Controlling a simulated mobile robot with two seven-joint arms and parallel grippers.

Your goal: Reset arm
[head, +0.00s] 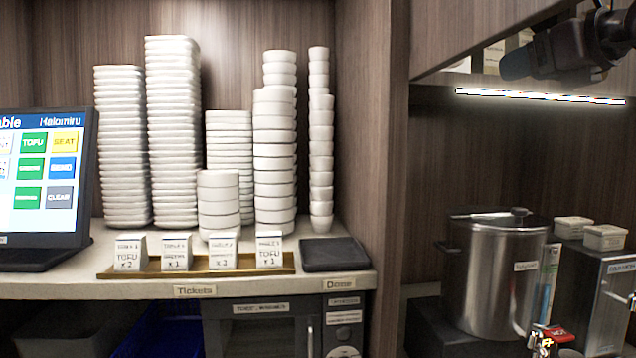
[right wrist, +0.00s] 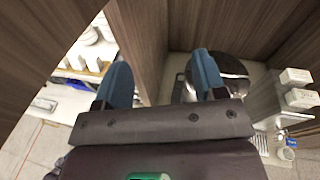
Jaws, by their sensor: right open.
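My right gripper (head: 520,66) is at the upper right of the head view, in front of the upper cabinet and above the pot. In the right wrist view its two blue fingers (right wrist: 160,82) stand wide apart with nothing between them. It touches no object that I can see. My left gripper is not in view.
Tall stacks of white dishes (head: 172,130) stand on the left counter. Ticket blocks sit on a brown tray (head: 200,268) beside a black tray (head: 335,254). A screen (head: 40,185) is far left. A steel pot (head: 490,280) and a metal box (head: 600,290) stand lower right.

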